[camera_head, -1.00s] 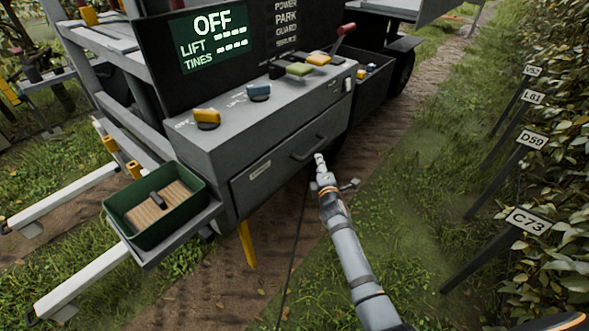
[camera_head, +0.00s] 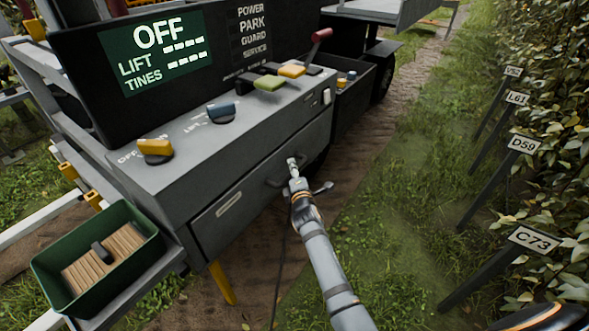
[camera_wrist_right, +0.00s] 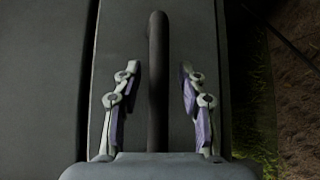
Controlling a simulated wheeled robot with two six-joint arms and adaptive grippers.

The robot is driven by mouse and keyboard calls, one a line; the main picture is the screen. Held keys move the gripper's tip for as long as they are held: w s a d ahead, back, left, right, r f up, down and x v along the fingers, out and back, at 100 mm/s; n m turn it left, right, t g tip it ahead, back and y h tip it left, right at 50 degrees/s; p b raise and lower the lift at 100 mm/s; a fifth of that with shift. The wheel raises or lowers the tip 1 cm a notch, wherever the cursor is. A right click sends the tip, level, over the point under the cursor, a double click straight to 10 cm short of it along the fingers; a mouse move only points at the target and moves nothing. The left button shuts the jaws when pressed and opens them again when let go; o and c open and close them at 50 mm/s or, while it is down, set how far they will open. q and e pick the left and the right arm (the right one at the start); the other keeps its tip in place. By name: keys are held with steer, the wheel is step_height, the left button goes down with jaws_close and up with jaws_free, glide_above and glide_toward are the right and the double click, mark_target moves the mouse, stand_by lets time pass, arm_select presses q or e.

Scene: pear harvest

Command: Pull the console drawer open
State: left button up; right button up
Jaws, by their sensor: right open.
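The console drawer (camera_head: 240,197) is a grey front panel with a small label, below the console's sloping top. It appears shut. Its dark bar handle (camera_head: 274,183) is partly hidden by my right gripper (camera_head: 294,172) in the head view. In the right wrist view the handle (camera_wrist_right: 158,80) runs up the middle between the two fingers of my right gripper (camera_wrist_right: 157,100). The fingers are spread, with clear gaps to the handle on both sides. My left gripper is not in view.
A green tray (camera_head: 152,256) with a brown slatted bottom sits on a shelf at left. Knobs, levers and a screen reading OFF (camera_head: 160,45) are above the drawer. Label posts, such as C73 (camera_head: 533,238), and a hedge stand right. Grass and a dirt track are open between.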

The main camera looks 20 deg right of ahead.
steer(key=shift+s+r, duration=0.1)
steer(key=shift+c, duration=0.3)
jaws_close()
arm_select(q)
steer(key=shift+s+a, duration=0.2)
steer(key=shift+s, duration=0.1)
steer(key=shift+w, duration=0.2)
